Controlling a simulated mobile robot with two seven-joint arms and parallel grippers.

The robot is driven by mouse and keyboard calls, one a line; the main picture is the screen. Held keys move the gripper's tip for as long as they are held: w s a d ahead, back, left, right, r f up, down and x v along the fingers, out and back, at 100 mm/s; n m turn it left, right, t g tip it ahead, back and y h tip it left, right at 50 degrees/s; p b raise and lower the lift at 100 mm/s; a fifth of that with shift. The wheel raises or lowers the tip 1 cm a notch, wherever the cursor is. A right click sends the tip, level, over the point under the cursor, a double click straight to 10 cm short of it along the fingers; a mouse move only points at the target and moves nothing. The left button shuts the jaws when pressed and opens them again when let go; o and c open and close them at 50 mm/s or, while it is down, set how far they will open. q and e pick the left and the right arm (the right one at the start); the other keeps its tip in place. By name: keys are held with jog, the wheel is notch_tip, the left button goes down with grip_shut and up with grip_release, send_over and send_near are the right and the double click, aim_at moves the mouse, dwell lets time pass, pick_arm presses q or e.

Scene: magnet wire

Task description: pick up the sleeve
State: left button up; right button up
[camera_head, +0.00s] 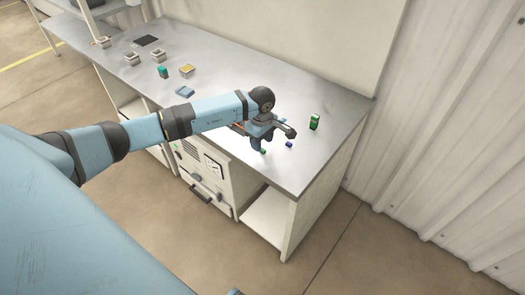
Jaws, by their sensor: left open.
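My left gripper (273,140) is open above the right part of the metal bench, its two dark fingers spread apart. A small green piece (263,151) lies just below the nearer finger, and a small purple piece (289,144) lies just below the farther one. A taller green block (314,122) stands to the right, apart from the gripper. I cannot tell which of these small things is the sleeve. The arm and gripper hide part of the bench top. My right gripper is not in view.
The metal bench (225,75) has free room in its middle and back. At its left are a teal block (162,71), a yellow-topped piece (187,71), a blue tray (185,91) and a dark pad (146,40). A wall rises behind.

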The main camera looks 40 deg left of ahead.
aim_at(263, 151)
pick_arm(q)
notch_tip(263, 151, down, 4)
jog(key=shift+w+r, duration=0.1)
jog(key=shift+r, duration=0.15)
jog(key=c, duration=0.8)
jog(key=shift+c, duration=0.2)
